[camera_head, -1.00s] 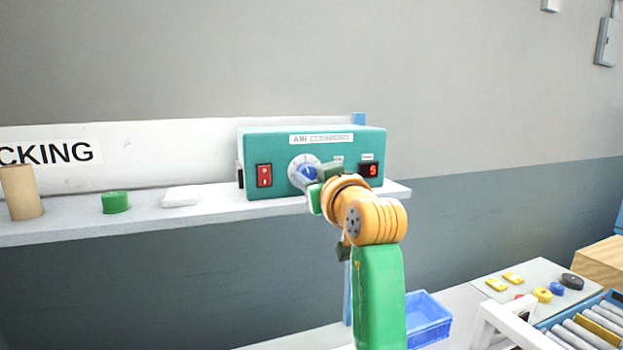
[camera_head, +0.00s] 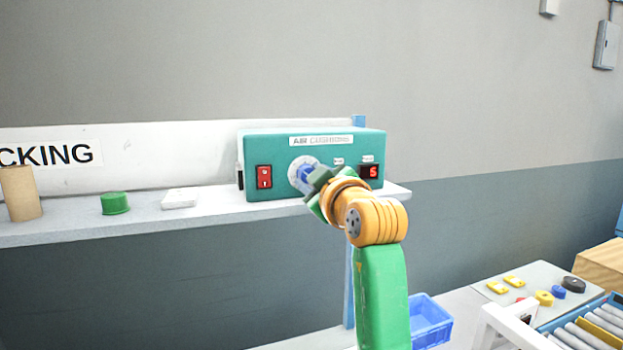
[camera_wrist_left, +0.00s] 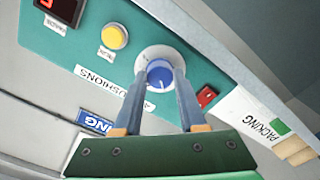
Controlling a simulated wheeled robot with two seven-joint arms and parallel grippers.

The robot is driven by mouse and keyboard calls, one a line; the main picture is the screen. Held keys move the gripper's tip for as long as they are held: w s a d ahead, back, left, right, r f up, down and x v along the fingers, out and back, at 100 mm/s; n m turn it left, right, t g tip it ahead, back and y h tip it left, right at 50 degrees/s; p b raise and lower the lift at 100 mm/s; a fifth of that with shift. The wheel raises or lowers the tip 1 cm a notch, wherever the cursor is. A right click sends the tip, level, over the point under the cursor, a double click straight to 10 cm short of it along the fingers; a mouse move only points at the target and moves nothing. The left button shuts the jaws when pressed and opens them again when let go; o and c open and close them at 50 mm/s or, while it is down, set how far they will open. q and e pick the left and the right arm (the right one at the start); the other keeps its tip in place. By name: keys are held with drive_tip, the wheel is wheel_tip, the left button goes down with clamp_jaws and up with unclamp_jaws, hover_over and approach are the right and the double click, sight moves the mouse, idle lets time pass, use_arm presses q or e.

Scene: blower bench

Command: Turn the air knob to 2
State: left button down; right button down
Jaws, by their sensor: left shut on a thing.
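The teal air cushion box (camera_head: 275,143) stands on the shelf. Its blue air knob (camera_head: 305,172) sits on a pale round dial on the front face. In the left wrist view the knob (camera_wrist_left: 159,75) shows between my fingertips, with a white pointer mark. My left gripper (camera_head: 311,176) is shut on the knob, and it partly hides the dial. The red display (camera_head: 369,171) on the right of the box appears to read 5. A red switch (camera_head: 264,176) is left of the dial. The right gripper is not in view.
A yellow button (camera_wrist_left: 114,36) is on the box in the left wrist view. A cardboard tube (camera_head: 20,193), green roll (camera_head: 115,203) and white block (camera_head: 180,198) stand on the shelf. A blue bin (camera_head: 430,320) is below right.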

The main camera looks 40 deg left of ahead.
use_arm(q)
drive_tip(key=shift+f, duration=0.15)
drive_tip(key=shift+c, duration=2.4)
unclamp_jaws()
drive_tip(key=b+v, duration=0.3)
drive_tip(key=v, duration=0.4)
drive_tip(key=shift+b, duration=0.35)
